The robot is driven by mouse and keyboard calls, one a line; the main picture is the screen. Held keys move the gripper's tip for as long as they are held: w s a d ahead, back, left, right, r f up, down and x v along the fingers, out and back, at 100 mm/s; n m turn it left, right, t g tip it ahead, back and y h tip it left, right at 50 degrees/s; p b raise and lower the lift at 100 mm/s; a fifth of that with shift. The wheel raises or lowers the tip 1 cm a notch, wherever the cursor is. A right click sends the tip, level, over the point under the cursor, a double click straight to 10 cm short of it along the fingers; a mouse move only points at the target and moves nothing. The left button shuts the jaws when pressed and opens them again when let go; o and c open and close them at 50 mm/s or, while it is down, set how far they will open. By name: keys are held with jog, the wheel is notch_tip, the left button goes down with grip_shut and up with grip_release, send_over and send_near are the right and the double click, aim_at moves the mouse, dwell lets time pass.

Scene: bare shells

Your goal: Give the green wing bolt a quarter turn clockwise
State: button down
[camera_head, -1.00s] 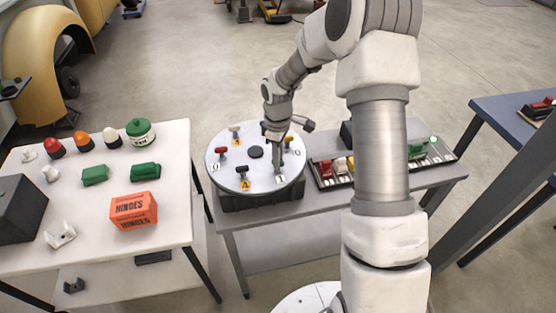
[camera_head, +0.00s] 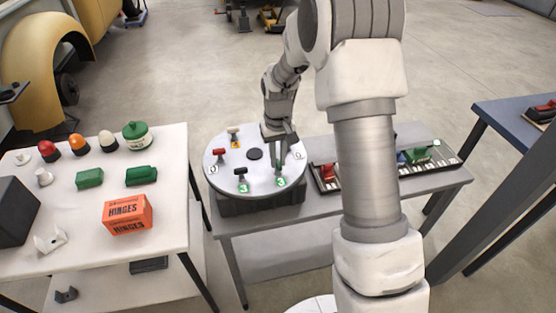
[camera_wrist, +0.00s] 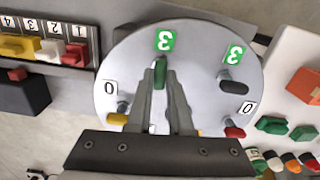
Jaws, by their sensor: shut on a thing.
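The green wing bolt (camera_wrist: 160,72) stands upright on a round pale plate (camera_wrist: 220,62), at its near right in the head view. My gripper (camera_wrist: 160,78) is shut on this bolt, one finger on each side, in the wrist view. In the head view my gripper (camera_head: 280,165) reaches down over the plate and mostly hides the green bolt. A green tag reading 3 (camera_wrist: 165,39) lies beside the bolt. A black bolt (camera_head: 241,172) to its left also has a green 3 tag (camera_head: 243,187).
The plate also bears a red bolt (camera_head: 219,153), a cream bolt (camera_head: 233,132) with an orange tag, and a yellow bolt (camera_wrist: 117,118). Right of it lies a dark tray (camera_head: 450,163) of coloured pieces. The left table (camera_head: 165,215) holds an orange hinges box (camera_head: 127,214).

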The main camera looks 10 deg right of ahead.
aim_at(278, 162)
jog(key=shift+m, duration=0.7)
jog(key=c, duration=0.8)
grip_release()
notch_tip(278, 162, up, 18)
jog(key=shift+f, duration=0.25)
